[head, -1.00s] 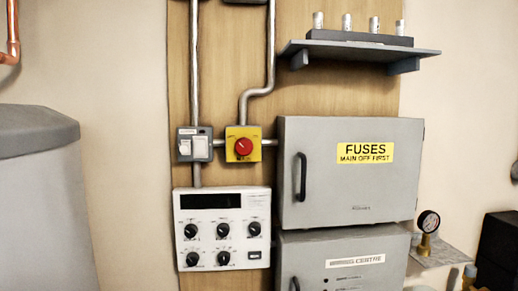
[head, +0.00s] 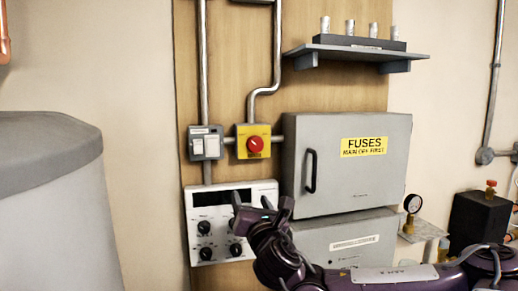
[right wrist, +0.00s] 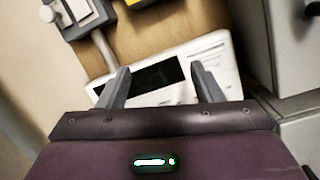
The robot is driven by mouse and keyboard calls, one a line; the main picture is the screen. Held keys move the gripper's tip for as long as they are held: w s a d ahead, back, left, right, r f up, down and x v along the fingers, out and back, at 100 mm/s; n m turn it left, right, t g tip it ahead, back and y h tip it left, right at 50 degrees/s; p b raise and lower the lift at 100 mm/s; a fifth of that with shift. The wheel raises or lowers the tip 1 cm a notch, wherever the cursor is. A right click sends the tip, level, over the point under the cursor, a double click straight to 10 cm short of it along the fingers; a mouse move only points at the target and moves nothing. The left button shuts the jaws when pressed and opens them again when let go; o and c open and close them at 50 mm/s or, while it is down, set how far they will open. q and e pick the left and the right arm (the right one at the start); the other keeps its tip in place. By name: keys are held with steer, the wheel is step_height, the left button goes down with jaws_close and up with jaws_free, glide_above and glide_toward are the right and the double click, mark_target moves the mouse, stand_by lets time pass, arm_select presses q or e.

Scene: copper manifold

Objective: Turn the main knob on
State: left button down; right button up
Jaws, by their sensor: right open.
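The main knob (head: 255,144) is a red round knob on a yellow box (head: 241,153) fixed to the wooden board. In the right wrist view a yellow corner of the box shows at the top edge, and the knob is out of frame. My right gripper (head: 262,208) is below the knob, in front of the white control panel (head: 201,258). In the right wrist view its two fingers (right wrist: 160,86) are apart with nothing between them, and the panel's dark display lies behind them. My left gripper is not in view.
A grey switch box (head: 196,155) is left of the yellow box. The grey fuse cabinet (head: 330,190) with a black handle is to the right, under a shelf (head: 350,53) with several fuses. A grey tank (head: 60,210) stands at the left. A gauge (head: 412,204) is at the right.

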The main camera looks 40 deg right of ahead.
mark_target(257, 147)
steer(key=s+r+n+t+h, duration=0.1)
steer(key=s+r+n+t, duration=0.2)
steer(key=r, duration=0.6)
steer(key=shift+g, duration=0.7)
steer(key=p+x, duration=0.3)
steer(key=x, duration=0.1)
steer(key=d+p+x, duration=0.1)
steer(key=p+x, duration=0.1)
steer(key=shift+s+r+p, duration=0.2)
steer(key=shift+s+p, duration=0.05)
steer(key=shift+p, duration=0.05)
steer(key=shift+w+d, duration=0.25)
steer(key=shift+w, duration=0.1)
